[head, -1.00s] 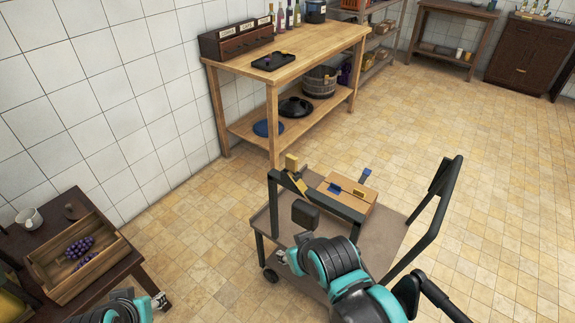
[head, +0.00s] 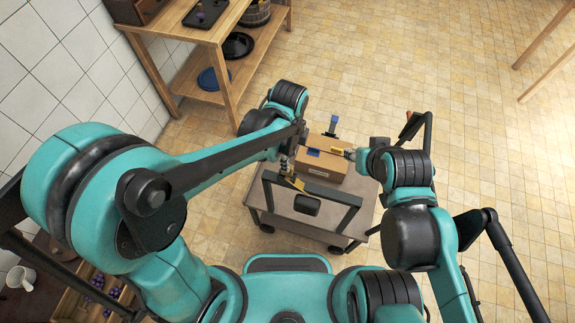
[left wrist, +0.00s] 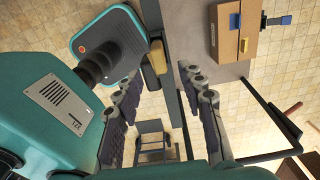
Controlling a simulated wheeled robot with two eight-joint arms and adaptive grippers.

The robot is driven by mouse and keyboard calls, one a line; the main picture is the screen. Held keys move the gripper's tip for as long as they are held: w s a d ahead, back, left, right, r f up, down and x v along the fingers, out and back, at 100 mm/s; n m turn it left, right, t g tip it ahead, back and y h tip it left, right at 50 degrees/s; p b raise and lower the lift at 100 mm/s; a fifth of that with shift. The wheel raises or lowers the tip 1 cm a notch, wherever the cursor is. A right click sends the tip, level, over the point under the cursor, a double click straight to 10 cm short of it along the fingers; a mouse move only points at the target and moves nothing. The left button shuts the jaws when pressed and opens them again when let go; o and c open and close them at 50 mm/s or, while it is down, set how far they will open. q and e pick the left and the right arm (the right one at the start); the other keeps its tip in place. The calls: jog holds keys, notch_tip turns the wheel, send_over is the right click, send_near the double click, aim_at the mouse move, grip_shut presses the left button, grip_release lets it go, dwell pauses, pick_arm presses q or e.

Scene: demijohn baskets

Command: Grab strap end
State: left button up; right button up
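A cardboard box (head: 322,168) sits on the cart's grey deck, with a blue patch (head: 312,152) and a yellow piece (head: 337,151) on it. A blue-ended upright piece (head: 333,122) stands behind it. Another yellow piece (head: 296,184) is at the cart's dark bar; a yellow piece also shows in the left wrist view (left wrist: 157,57). Which piece is the strap end is unclear. My left gripper (head: 286,165) is above the bar, left of the box. Its fingers (left wrist: 160,78) are wide apart and empty. My right gripper (head: 351,154) is at the box's right side; its fingers are too small to judge.
The cart's deck (head: 290,211) carries a dark frame with a black block (head: 307,206). A wooden shelf table (head: 190,35) stands at the back left. A mug (head: 20,278) and a wooden crate are at the lower left.

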pick_arm(q)
notch_tip(320, 180, down, 6)
jog(key=shift+a+r+b, duration=0.1)
jog(key=shift+a+b, duration=0.05)
jog(key=shift+b, duration=0.4)
grip_shut()
